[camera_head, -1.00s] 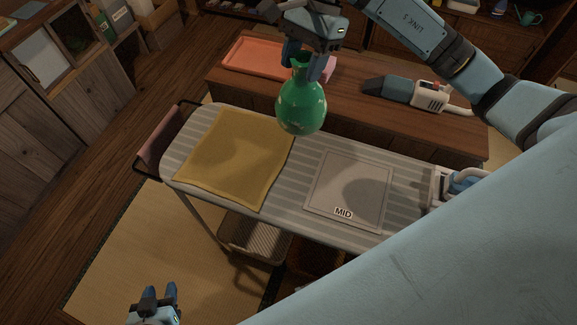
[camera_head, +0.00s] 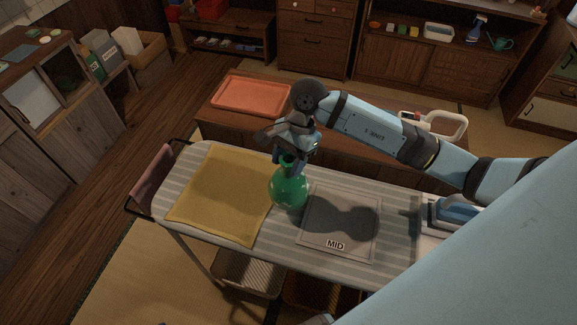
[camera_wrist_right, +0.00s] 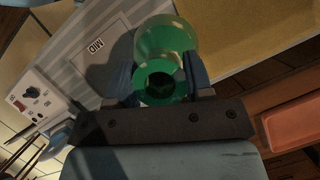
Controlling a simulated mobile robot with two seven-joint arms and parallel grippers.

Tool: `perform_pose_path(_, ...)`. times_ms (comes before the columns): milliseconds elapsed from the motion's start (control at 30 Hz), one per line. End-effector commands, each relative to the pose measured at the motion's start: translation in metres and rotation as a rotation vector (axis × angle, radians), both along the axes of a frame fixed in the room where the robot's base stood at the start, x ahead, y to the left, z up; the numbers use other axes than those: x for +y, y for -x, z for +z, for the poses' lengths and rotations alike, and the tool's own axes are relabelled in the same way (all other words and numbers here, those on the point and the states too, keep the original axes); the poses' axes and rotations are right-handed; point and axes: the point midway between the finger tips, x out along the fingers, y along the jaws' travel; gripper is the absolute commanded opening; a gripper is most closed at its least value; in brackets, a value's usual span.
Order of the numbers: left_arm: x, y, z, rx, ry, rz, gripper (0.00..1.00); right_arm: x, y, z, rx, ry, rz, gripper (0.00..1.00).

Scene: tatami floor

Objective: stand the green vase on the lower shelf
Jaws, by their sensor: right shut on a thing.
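The green vase (camera_head: 288,190) has a round body and a narrow neck, and it is roughly upright. My right gripper (camera_head: 290,160) is shut on its neck from above. In the right wrist view, the vase (camera_wrist_right: 167,38) shows its open mouth between the two fingers of the gripper (camera_wrist_right: 161,84). The vase is over the striped board (camera_head: 190,158), between the yellow cloth and the grey MID panel; whether its base touches the board I cannot tell. Below the board, baskets (camera_head: 248,273) partly show; a lower shelf surface is not clearly visible. My left gripper is not in view.
The yellow cloth (camera_head: 222,192) covers the board's left part. The grey MID panel (camera_head: 335,243) lies bare, with a shadow on it. An iron (camera_head: 455,211) stands at the right. Behind is a low wooden bench with an orange tray (camera_head: 252,95) and a white-handled appliance (camera_head: 440,122).

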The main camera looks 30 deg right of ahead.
Motion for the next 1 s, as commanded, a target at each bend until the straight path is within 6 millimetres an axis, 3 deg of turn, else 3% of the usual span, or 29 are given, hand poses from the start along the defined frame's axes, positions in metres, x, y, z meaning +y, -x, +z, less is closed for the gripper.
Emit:
perform_pose_path(200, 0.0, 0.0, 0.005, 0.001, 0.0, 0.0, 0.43, 0.0, 0.0, -0.029, 0.002, 0.0, -0.001, 0.0)
perform_pose_path(533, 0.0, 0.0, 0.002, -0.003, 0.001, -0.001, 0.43, 0.0, 0.0, -0.033, 0.0, 0.0, 0.0, 0.0)
perform_pose_path(567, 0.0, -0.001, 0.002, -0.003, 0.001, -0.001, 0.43, 0.0, 0.0, -0.033, 0.001, 0.0, 0.0, 0.49)
perform_pose_path(667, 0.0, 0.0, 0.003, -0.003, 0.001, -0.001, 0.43, 0.0, 0.0, -0.032, 0.001, 0.0, 0.0, 0.72)
perform_pose_path(1000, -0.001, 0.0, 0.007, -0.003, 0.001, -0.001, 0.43, 0.0, 0.0, -0.029, 0.002, -0.001, -0.001, 0.73)
